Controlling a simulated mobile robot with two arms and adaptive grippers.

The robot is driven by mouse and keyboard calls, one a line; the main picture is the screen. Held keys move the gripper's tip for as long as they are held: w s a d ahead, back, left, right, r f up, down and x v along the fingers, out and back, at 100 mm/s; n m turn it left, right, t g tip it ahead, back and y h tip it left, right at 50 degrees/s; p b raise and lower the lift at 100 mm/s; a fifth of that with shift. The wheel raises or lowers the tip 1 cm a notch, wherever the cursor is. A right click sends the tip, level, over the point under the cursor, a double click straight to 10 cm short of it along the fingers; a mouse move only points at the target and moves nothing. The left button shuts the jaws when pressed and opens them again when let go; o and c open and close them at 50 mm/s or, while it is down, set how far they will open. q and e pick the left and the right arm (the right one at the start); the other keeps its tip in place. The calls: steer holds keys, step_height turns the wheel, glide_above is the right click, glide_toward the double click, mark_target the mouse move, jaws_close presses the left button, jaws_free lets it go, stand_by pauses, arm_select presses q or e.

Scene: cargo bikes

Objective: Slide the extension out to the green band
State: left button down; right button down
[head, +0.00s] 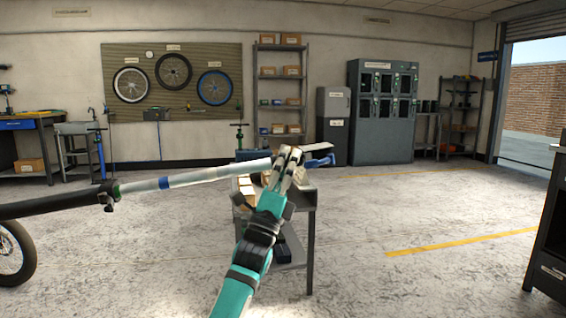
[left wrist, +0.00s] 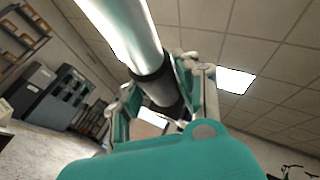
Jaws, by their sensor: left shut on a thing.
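A silver extension tube (head: 215,173) runs from a black outer tube (head: 50,205) at the left toward the middle of the head view. A dark collar (head: 107,196) sits at the mouth of the black tube. A green band (head: 117,190) shows right beside the collar, and a blue band (head: 163,183) lies farther out along the silver tube. My left gripper (head: 287,160) is shut on the tube's far end. In the left wrist view the silver tube (left wrist: 122,28) with a black ring (left wrist: 153,80) passes between the fingers (left wrist: 160,92). My right gripper is out of view.
A small grey workbench (head: 312,215) with boxes stands behind my left gripper. A bike wheel (head: 14,250) shows at the left edge. A dark cabinet (head: 548,235) stands at the right edge. The floor between bench and cabinet is clear.

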arm_select(q)
steer(key=c, duration=0.9)
jaws_free()
steer(key=shift+d, duration=0.3)
steer(key=shift+c, duration=0.2)
steer(key=v, duration=1.2)
steer(key=shift+a, duration=0.2)
